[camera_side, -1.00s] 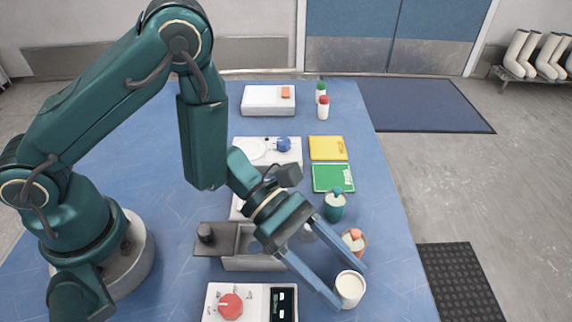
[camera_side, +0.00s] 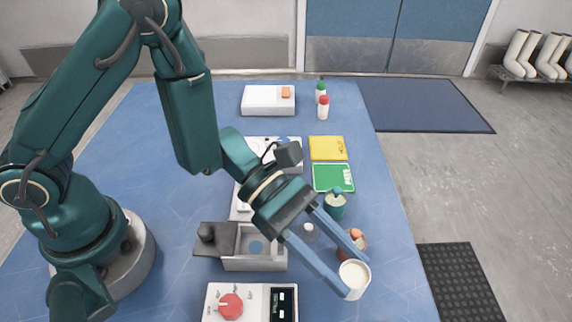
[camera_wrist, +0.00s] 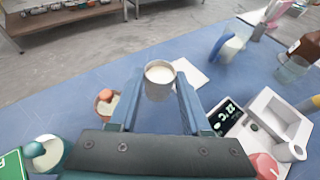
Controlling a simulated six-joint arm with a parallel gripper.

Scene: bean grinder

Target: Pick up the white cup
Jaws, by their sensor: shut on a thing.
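The white cup (camera_side: 354,277) is at the front right of the blue table in the side view, with a pale cream inside showing. My gripper (camera_side: 357,275) is shut on it, one finger on each side. In the wrist view the cup (camera_wrist: 159,82) is held between the fingertips of my gripper (camera_wrist: 158,90), close to upright, with its open rim up. It seems to be a little above the table, but the exact gap is hard to tell.
A reddish-brown cup (camera_wrist: 107,103) stands close beside the left finger in the wrist view. A teal-lidded jar (camera_side: 335,205) is farther back. A scale with a red knob (camera_side: 231,306) and a grey open box (camera_side: 254,262) lie left. A clear table strip runs along the right edge.

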